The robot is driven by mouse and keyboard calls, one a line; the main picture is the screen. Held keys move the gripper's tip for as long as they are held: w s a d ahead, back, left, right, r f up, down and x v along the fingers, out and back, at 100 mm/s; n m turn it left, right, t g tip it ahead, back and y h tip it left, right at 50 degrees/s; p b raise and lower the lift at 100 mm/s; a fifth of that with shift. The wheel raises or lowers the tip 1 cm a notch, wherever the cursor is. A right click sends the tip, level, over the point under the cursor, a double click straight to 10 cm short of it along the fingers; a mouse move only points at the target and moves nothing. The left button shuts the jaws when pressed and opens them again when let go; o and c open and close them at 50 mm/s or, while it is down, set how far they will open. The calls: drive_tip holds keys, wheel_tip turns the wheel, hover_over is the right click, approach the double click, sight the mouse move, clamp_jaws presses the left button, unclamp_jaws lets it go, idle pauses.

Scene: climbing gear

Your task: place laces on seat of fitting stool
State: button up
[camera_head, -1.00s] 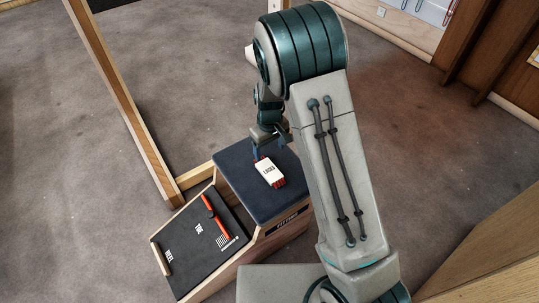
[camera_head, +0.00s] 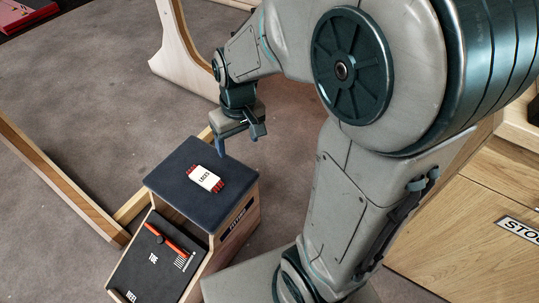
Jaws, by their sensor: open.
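The laces (camera_head: 205,179), a small white pack lettered LACES with red ends, lie flat on the dark padded seat of the fitting stool (camera_head: 172,184). The stool has wooden sides and a sloping dark foot ramp in front of the seat. My gripper (camera_head: 238,146) is above the far right part of the seat, apart from the laces and empty. Its fingers point down and look spread.
The ramp (camera_head: 135,268) carries a red slider bar (camera_head: 163,239) and white lettering. A wooden frame (camera_head: 62,178) stands on the carpet at left. A wooden cabinet (camera_head: 462,235) stands at right.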

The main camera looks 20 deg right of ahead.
drive_tip(key=s+d+r+m, duration=0.2)
drive_tip(key=s+d, duration=0.2)
drive_tip(key=s, duration=0.5)
drive_tip(key=shift+s+r+t+h, duration=0.25)
drive_tip(key=shift+r+t+h, duration=0.05)
drive_tip(key=shift+r, duration=0.1)
